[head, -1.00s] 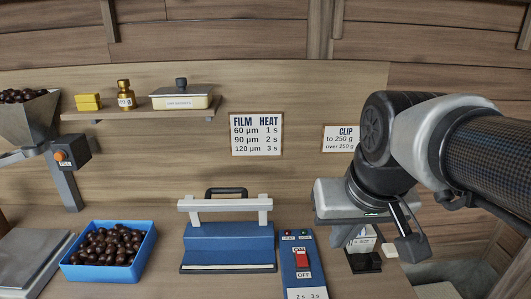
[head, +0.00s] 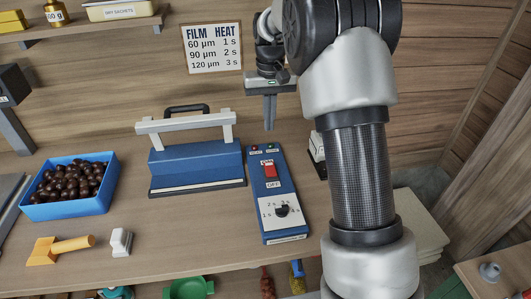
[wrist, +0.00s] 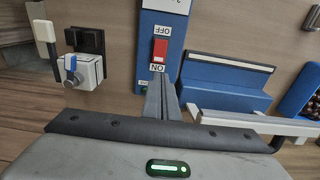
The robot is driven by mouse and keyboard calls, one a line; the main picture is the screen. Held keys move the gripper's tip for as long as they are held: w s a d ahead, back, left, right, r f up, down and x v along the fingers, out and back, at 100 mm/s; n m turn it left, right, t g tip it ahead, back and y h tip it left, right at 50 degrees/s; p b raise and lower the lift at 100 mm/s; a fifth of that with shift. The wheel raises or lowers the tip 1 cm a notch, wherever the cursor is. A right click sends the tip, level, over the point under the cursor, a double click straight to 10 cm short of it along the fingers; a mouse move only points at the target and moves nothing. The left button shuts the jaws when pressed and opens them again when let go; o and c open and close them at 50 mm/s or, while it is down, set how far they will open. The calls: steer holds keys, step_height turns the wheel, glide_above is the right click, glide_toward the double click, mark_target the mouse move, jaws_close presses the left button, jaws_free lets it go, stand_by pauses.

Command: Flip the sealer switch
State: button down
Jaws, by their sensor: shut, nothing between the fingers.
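The sealer's control box (head: 272,215) is a blue upright-lying panel on the bench, right of the blue bag sealer (head: 197,165) with its grey bar and black handle. The red rocker switch (head: 270,170) sits between ON and OFF labels; ON is at the far end. I cannot tell which way it is tipped. It also shows in the wrist view (wrist: 160,50). My gripper (head: 269,128) points down, shut and empty, above the box's far end. In the wrist view its fingertips (wrist: 158,78) appear near the ON label, apart from the switch.
A dial (head: 282,210) is on the near part of the box. A blue crate of chestnuts (head: 70,208) stands left. An orange-handled tool (head: 60,247) and a small white object (head: 121,242) lie in front. A black-and-white device (head: 317,150) stands right of the box.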

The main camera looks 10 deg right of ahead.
mark_target(268, 164)
steer(key=shift+w+f, duration=0.1)
steer(key=shift+f, duration=0.15)
steer(key=f, duration=1.3)
steer(key=shift+w+f, duration=0.2)
steer(key=shift+f, duration=0.3)
steer(key=shift+w+f+b, duration=0.1)
steer(key=shift+f+b, duration=0.2)
steer(key=shift+b, duration=0.05)
